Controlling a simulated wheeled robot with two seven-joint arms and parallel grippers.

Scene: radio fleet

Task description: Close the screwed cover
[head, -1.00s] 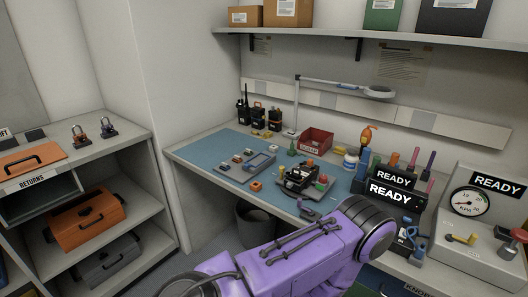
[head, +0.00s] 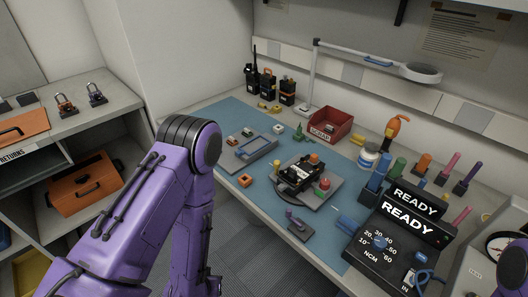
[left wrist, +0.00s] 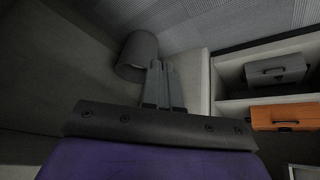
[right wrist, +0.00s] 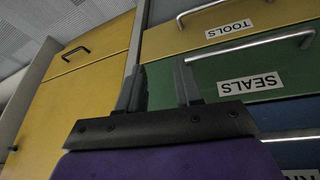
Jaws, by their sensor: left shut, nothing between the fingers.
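A black radio-like device (head: 298,172) lies on a grey fixture plate (head: 322,192) on the blue bench mat in the head view. An orange part and a red-and-green part sit beside it. I cannot make out a separate screwed cover or its state at this size. My left gripper (left wrist: 163,66) is shut and empty in the left wrist view, with a grey bin and shelving beyond it. My right gripper (right wrist: 158,68) is open and empty in the right wrist view, in front of drawer fronts. Neither gripper's fingers show in the head view.
A grey tray (head: 251,153) and a purple-handled tool (head: 298,227) lie on the mat. A red scrap bin (head: 331,125) stands behind. Black READY units (head: 398,222) and upright coloured tools crowd the right side. Yellow drawers (right wrist: 95,55) and green drawers (right wrist: 220,65) face my right gripper.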

